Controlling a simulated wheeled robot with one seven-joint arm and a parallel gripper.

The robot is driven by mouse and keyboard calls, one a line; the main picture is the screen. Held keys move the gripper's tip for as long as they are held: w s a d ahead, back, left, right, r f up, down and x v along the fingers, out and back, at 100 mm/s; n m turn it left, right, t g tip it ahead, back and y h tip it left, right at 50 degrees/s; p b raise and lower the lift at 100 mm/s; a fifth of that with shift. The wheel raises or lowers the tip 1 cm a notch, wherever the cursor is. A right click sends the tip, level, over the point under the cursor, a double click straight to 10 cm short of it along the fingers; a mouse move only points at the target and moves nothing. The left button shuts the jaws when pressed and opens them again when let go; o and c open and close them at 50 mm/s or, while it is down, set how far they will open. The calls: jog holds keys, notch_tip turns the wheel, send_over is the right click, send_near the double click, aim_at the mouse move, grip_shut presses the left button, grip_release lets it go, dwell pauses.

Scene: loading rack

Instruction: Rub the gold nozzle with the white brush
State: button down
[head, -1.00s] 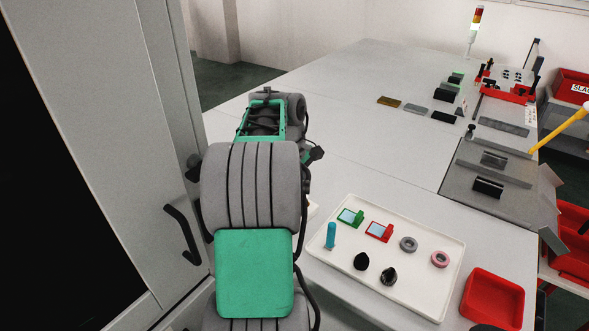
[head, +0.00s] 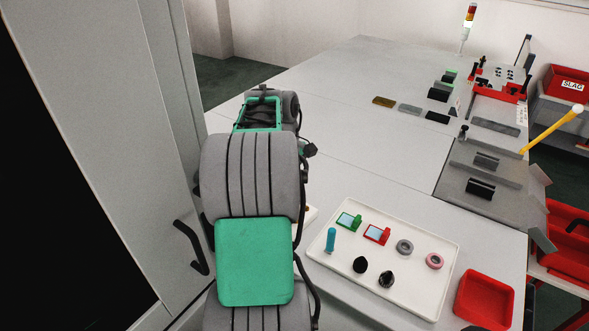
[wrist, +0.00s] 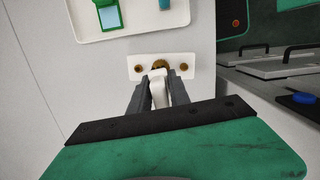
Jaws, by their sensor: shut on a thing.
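My gripper (wrist: 160,84) is shut on the white brush (wrist: 159,97), seen in the middle of the wrist view. The white brush stands between the two dark fingers. The gold nozzle (wrist: 160,64) sits on a small white plate (wrist: 145,62), just beyond the fingertips, and its near side is partly hidden. The brush tip is at or very close to the nozzle; I cannot tell whether they touch. In the head view my own arm hides the gripper, brush and nozzle.
Two gold round parts (wrist: 138,68) flank the nozzle. A white tray (head: 420,235) holding several small parts lies beyond the plate. A red bin (head: 484,298) stands to the tray's right. A grey cabinet (head: 130,150) closes off the left. The table's middle is clear.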

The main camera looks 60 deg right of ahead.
jog(key=shift+r+p, duration=2.5)
